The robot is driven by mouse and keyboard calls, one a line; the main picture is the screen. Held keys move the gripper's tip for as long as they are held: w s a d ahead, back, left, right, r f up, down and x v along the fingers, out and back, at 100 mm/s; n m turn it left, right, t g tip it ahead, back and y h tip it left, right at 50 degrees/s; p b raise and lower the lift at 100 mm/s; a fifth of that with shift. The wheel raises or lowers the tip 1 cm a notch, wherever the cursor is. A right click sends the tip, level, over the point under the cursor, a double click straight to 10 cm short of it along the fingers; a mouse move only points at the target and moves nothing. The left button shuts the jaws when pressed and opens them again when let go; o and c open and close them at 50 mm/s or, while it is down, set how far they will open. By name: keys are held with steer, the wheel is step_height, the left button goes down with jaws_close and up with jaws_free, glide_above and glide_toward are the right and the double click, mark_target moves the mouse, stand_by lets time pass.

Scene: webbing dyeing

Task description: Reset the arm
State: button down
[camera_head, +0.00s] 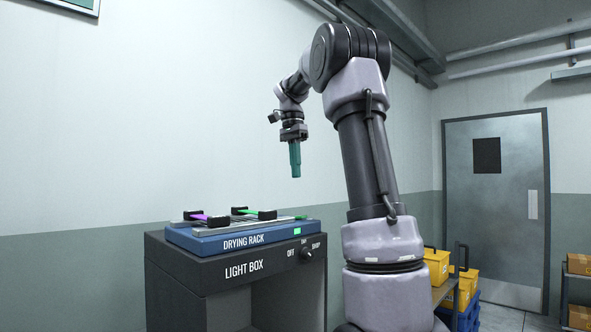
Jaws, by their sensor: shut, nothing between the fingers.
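My gripper (295,176) has teal fingers that point straight down, shut and empty. It hangs in the air above and to the right of the drying rack (192,241). My arm is raised and bent over, with its end reaching to the left. No object of the task other than my own arm shows.
The blue rack sits on a dark light box (170,267) with a knob (306,254). A purple strip (197,216) and a green strip (243,211) with black ends lie on top. Yellow bins (437,267) and a grey door (492,215) are at the right.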

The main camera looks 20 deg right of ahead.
steer(key=s+a+f+n+t+y, duration=0.1)
steer(key=s+a+f+n+t, duration=0.3)
steer(key=s, duration=0.6)
steer(key=s+a+f+n+t+y, duration=0.1)
steer(key=s+a+f+n+t, duration=0.2)
steer(key=s+a+f+n, duration=0.2)
steer(key=s+a+f, duration=0.3)
steer(key=s, duration=0.3)
steer(key=shift+a+n+t+y, duration=0.15)
steer(key=shift+n+t+y, duration=0.15)
steer(key=shift+n+t, duration=0.1)
steer(key=c, duration=0.6)
jaws_free()
steer(key=shift+s+a+f, duration=0.1)
steer(key=shift+s+f, duration=0.15)
steer(key=shift+f, duration=0.05)
steer(key=shift+w+r, duration=0.1)
